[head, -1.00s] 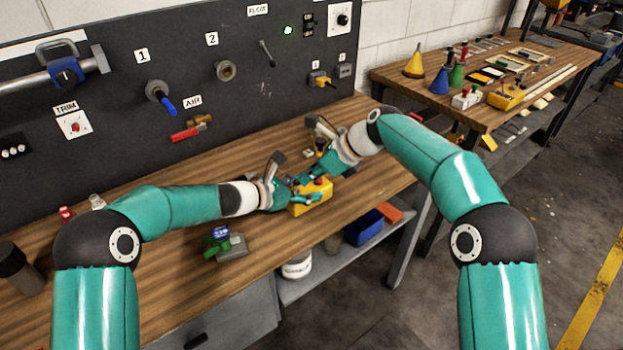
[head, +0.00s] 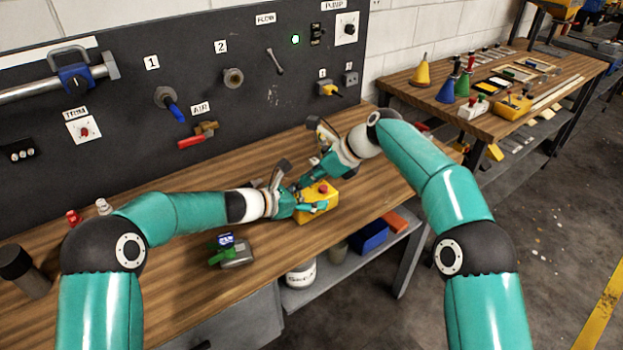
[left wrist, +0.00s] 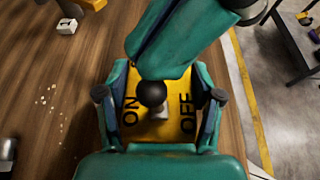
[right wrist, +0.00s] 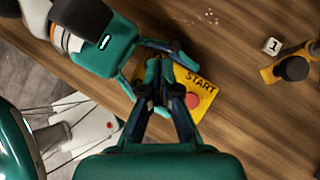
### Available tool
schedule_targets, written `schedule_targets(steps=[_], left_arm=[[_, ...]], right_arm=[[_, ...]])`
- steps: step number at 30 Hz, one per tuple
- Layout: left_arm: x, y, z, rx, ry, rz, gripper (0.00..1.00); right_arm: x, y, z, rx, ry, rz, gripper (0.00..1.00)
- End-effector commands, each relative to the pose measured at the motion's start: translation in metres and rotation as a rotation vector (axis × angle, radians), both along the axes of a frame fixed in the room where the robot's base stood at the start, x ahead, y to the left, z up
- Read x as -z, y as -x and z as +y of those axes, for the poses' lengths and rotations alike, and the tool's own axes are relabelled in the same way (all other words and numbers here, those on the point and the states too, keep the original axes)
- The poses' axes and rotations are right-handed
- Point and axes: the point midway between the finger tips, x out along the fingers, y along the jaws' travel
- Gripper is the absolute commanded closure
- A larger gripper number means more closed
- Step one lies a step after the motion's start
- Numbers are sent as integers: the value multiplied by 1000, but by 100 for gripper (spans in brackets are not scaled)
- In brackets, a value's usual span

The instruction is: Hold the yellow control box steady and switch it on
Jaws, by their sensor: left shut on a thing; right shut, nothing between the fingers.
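The yellow control box (head: 324,196) sits on the wooden workbench with a red button on it. My left gripper (head: 312,206) is shut on it; in the left wrist view its fingers flank the box's sides (left wrist: 172,131). That face reads ON and OFF, with a black-knobbed lever (left wrist: 152,94) between, knob leaning slightly toward ON; I cannot tell its setting. Contact with the lever is hidden.
A green-handled grey device (head: 235,254) stands nearer on the workbench (head: 170,285). The dark panel (head: 200,110) with valves and a lit green lamp (head: 295,39) rises behind. A second table (head: 400,85) with cones and tools is at right. The bench's front edge is close to the box.

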Motion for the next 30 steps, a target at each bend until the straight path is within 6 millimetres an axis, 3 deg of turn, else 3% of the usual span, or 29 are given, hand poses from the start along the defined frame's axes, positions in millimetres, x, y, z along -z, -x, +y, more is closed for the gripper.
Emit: schedule_targets(steps=[30], left_arm=[[6, 2, 0, 1, -4, 9, 95]], right_arm=[[-16, -1, 1, 0, 1, 0, 100]])
